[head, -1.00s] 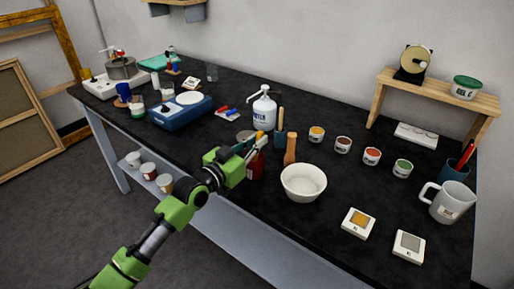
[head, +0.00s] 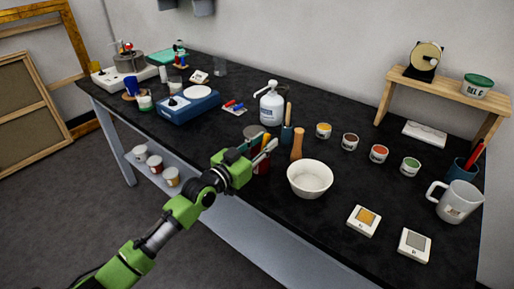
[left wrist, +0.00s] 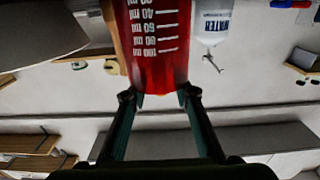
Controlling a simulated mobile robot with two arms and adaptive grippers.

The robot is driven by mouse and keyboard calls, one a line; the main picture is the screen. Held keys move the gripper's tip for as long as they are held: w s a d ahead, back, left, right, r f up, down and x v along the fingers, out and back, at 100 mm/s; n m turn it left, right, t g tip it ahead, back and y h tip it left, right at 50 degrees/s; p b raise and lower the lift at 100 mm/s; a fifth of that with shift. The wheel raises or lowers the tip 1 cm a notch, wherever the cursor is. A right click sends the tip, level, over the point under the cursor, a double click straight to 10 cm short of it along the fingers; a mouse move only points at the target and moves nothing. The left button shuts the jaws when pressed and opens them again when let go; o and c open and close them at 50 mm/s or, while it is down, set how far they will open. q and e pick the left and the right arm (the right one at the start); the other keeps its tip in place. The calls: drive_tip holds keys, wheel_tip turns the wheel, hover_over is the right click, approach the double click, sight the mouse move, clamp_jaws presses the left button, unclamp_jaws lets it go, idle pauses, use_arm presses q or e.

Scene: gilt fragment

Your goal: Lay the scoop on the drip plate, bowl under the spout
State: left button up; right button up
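My left gripper (head: 262,144) is open at the table's front edge, by a red graduated beaker (head: 262,165). An orange-yellow handle shows by the fingers there; I cannot tell whether it belongs to the scoop, whose bowl I cannot make out. In the left wrist view the open fingers (left wrist: 158,98) point at the red beaker (left wrist: 158,45), with nothing clearly held between them. A white water pump bottle (head: 271,105) stands behind, its spout pointing left. A small grey round disc (head: 253,131), possibly the drip plate, lies in front of it, partly hidden by my gripper. My right gripper is out of view.
A dark cup (head: 287,134) with a wooden handle, a wooden pestle-like piece (head: 297,145) and a white bowl (head: 310,179) stand close on the right. Several paint pots, a mug (head: 457,202) and a small shelf (head: 440,91) are farther right. A blue scale (head: 188,105) is left.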

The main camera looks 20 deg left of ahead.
use_arm(q)
drive_tip(key=shift+s+f, duration=0.15)
drive_tip(key=shift+f, duration=0.05)
drive_tip(key=shift+o, duration=0.3)
drive_tip(key=b+v, duration=0.1)
drive_tip(key=v, duration=1.2)
drive_tip(key=shift+o, duration=0.3)
drive_tip(key=shift+s+a+r, duration=0.1)
drive_tip(key=shift+s+r, duration=0.1)
drive_tip(key=shift+r, duration=0.1)
wheel_tip(320, 180, up, 6)
drive_tip(key=g+y+p, duration=0.1)
drive_tip(key=g+p, duration=0.3)
drive_tip(key=p, duration=0.8)
drive_tip(key=shift+y, duration=0.3)
drive_tip(key=shift+f+p+x, duration=0.2)
drive_tip(key=shift+p+x, duration=0.75)
drive_tip(key=shift+x, duration=2.45)
drive_tip(key=shift+f+p+x, duration=0.2)
drive_tip(key=shift+p+x, duration=0.75)
drive_tip(key=shift+x, duration=2.45)
drive_tip(key=shift+s, duration=0.2)
clamp_jaws()
